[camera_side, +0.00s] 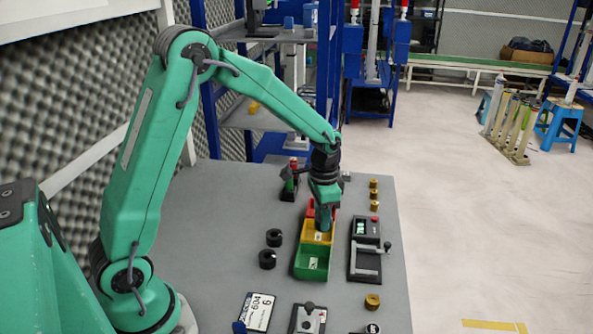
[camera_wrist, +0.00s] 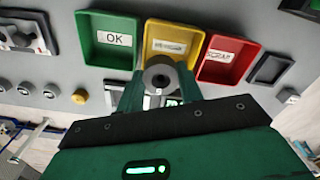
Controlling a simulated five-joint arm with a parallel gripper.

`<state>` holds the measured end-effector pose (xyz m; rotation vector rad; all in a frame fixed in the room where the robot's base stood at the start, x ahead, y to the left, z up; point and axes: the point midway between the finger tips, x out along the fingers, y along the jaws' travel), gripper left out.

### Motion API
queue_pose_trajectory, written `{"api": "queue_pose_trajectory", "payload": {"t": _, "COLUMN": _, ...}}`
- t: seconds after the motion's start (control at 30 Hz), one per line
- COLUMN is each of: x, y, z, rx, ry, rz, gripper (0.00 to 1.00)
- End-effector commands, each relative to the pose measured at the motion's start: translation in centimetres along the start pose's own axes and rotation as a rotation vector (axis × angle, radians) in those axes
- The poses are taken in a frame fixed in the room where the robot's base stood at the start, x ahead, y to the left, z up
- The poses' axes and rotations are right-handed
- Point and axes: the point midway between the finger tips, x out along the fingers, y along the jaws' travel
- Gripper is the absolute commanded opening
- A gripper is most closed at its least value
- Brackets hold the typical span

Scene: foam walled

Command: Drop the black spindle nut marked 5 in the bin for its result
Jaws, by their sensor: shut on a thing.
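My gripper (camera_wrist: 160,86) is shut on a dark spindle nut (camera_wrist: 159,72) with a grey ring face and a hole. Any number on it cannot be read. Three joined bins lie beyond it in the wrist view: green (camera_wrist: 88,47) labelled OK, yellow (camera_wrist: 152,36) with a label that seems to read REWORK, and red (camera_wrist: 213,68) labelled SCRAP. In the side view my gripper (camera_side: 322,222) is over or close to the yellow bin (camera_side: 305,239), between the green bin (camera_side: 297,270) and the mostly hidden red bin (camera_side: 310,211). The held nut is not clear there.
Two black nuts (camera_side: 267,259) stand left of the bins. A gauge with a lit display (camera_side: 361,228) stands on the right, its reading too small to tell. Brass nuts (camera_side: 373,301) line the right edge. A card (camera_side: 258,312) and a device (camera_side: 308,319) are in front.

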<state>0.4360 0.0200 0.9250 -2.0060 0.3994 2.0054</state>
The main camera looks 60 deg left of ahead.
Motion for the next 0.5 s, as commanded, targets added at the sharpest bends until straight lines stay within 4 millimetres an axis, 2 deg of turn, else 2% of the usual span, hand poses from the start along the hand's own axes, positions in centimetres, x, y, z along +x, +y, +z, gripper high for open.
{"api": "queue_pose_trajectory", "payload": {"t": 0.23, "x": 2.1, "y": 0.0, "z": 0.0, "rx": 0.000, "ry": -0.002, "rz": 0.001, "gripper": 0.14}}
{"api": "queue_pose_trajectory", "payload": {"t": 0.5, "x": 2.9, "y": 0.0, "z": 0.0, "rx": 0.000, "ry": 0.000, "rz": 0.000, "gripper": 0.14}}
